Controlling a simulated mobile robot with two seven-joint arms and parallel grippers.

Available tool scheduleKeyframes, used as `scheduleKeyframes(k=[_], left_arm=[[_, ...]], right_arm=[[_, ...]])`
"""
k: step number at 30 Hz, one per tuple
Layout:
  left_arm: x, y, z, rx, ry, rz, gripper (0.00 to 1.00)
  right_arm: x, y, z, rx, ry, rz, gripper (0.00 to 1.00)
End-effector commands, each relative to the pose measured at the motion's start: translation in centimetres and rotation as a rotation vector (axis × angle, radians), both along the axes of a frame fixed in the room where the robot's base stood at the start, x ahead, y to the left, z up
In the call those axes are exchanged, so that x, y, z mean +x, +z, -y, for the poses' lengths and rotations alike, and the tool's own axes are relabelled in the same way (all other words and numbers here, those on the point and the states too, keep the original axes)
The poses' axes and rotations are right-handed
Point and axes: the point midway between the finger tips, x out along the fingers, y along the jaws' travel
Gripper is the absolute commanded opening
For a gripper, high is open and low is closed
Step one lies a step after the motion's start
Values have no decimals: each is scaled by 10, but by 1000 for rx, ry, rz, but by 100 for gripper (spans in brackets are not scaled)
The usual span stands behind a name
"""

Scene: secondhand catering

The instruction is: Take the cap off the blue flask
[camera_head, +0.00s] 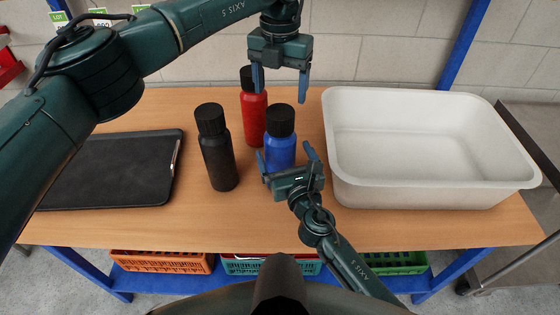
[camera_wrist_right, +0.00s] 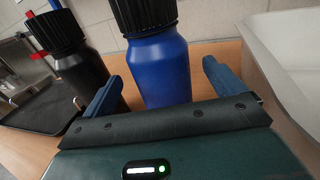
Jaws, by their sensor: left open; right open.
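The blue flask (camera_head: 281,153) stands upright on the table with its black ribbed cap (camera_head: 280,120) on. In the right wrist view the flask body (camera_wrist_right: 160,70) and its cap (camera_wrist_right: 145,14) show just beyond the fingers. My right gripper (camera_head: 287,156) is open in front of the flask, with its fingers pointing towards the lower body, one to either side. My left gripper (camera_head: 280,84) is open and empty, higher up and above the back of the table, with its fingers pointing down. I cannot tell whether any right finger touches the flask.
A black flask (camera_head: 218,160) stands left of the blue one, and a red flask (camera_head: 254,118) stands behind it. A white tub (camera_head: 430,188) fills the table's right side. A dark tray (camera_head: 110,170) lies at the left. Bare wood (camera_head: 245,222) shows along the front.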

Motion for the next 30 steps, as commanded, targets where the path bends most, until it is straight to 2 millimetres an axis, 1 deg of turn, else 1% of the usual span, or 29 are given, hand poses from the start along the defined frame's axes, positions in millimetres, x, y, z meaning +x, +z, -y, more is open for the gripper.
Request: scheduleKeyframes(k=[1, 3, 6, 9, 13, 20, 30], left_arm=[[0, 0, 0, 0, 0, 0, 75], [0, 0, 0, -1, 0, 0, 75], [0, 0, 0, -1, 0, 0, 75], [0, 0, 0, -1, -1, 0, 75], [0, 0, 0, -1, -1, 0, 75], [0, 0, 0, -1, -1, 0, 75], [0, 0, 0, -1, -1, 0, 75]], right_arm=[[9, 1, -3, 0, -1, 1, 95], [19, 1, -6, 0, 0, 0, 95], [31, 0, -10, -1, 0, 0, 95], [38, 0, -12, -1, 0, -1, 95], [42, 0, -13, 0, 0, 0, 95], [42, 0, -13, 0, 0, -1, 95], [42, 0, -13, 0, 0, -1, 68]])
